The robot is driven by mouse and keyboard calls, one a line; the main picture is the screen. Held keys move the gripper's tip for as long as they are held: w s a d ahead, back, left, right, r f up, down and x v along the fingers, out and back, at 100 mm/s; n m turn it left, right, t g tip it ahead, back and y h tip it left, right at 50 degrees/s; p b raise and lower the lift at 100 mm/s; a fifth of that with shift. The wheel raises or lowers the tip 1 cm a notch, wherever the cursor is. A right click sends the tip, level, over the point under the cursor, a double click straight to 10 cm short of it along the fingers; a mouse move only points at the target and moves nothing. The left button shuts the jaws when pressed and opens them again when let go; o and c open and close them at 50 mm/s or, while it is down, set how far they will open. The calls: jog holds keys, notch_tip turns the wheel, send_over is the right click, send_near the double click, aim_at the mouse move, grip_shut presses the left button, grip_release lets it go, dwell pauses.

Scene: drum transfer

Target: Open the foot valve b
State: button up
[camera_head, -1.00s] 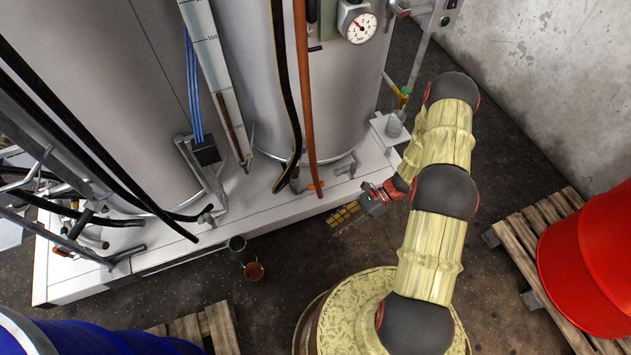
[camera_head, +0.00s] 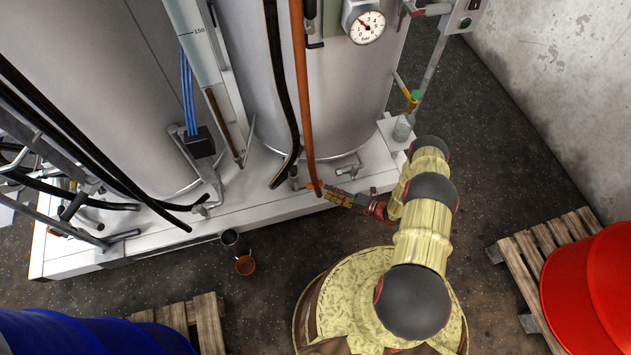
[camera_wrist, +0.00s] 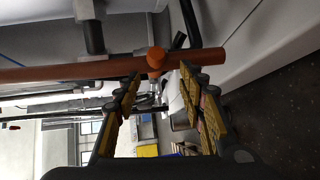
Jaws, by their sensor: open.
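At the foot of the right tank, a small orange valve part (camera_head: 311,186) sits by the lower end of the long orange-brown pipe (camera_head: 302,110). No label on it is readable. In the wrist view an orange knob (camera_wrist: 157,59) shows against the pipe (camera_wrist: 70,71), which runs across the picture. My gripper (camera_head: 334,195) is at the tank's base, just right of the valve part. In the wrist view my gripper (camera_wrist: 160,75) is open and empty, its yellow-padded fingers to either side of the knob's line. Whether the fingertips touch the pipe cannot be told.
The white plinth (camera_head: 115,252) runs along under the tanks. A black hose (camera_head: 275,80) hangs left of the pipe. A gauge (camera_head: 366,27) is on the right tank. A red drum (camera_head: 590,285) stands on a pallet at right. Dark floor lies between.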

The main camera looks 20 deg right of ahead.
aim_at(315, 185)
jog(key=shift+w+r+m, duration=0.1)
jog(key=shift+r+m, duration=0.2)
jog(key=shift+m, duration=0.6)
jog(key=shift+w+a, duration=0.1)
jog(key=shift+w, duration=0.05)
jog(key=b+x, duration=0.2)
jog(key=x, duration=0.5)
jog(key=shift+w+a, duration=0.15)
grip_shut()
